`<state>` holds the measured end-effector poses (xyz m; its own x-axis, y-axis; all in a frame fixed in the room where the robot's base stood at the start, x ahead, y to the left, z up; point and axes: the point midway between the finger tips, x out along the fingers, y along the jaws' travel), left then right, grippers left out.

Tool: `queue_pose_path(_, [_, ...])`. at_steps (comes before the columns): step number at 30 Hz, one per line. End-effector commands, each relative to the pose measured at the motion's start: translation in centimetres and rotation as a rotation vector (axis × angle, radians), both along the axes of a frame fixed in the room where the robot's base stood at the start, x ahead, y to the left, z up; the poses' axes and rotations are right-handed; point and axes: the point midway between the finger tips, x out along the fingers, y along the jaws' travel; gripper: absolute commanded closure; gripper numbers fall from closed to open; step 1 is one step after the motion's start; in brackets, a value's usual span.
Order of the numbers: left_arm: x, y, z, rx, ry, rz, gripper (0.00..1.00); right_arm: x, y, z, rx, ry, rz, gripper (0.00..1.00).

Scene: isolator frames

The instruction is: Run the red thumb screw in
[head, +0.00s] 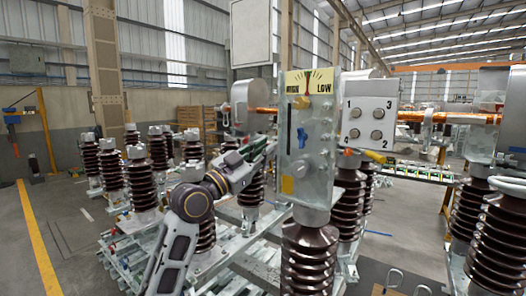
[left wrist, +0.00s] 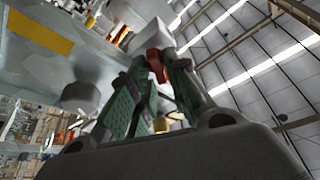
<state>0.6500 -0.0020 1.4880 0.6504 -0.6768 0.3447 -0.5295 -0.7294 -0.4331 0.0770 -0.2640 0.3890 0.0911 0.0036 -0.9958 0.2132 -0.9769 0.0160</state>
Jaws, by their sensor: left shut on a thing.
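The red thumb screw (left wrist: 155,62) shows in the left wrist view, between the green-padded fingertips of my left gripper (left wrist: 152,78), which is shut on it. Only part of the screw shows, and its threaded end is hidden. In the head view my left arm reaches up from the lower left, and the left gripper (head: 262,152) is at the left edge of the grey metal box (head: 308,185). The screw cannot be made out there. A grey face of metal (left wrist: 65,75) with a yellow label fills the upper left of the left wrist view. My right gripper is not in view.
More insulators stand close behind and at the right. Open floor lies at the left.

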Motion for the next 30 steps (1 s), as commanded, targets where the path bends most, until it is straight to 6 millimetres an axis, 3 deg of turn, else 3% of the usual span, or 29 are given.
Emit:
queue_pose_path(11, [0.0, 0.0, -0.1, 0.044, -0.032, 0.0, 1.0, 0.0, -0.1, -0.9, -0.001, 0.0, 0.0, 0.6])
queue_pose_path(30, [0.0, 0.0, -0.2, 0.262, -0.19, 0.002, 1.0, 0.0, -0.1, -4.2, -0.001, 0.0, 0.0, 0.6])
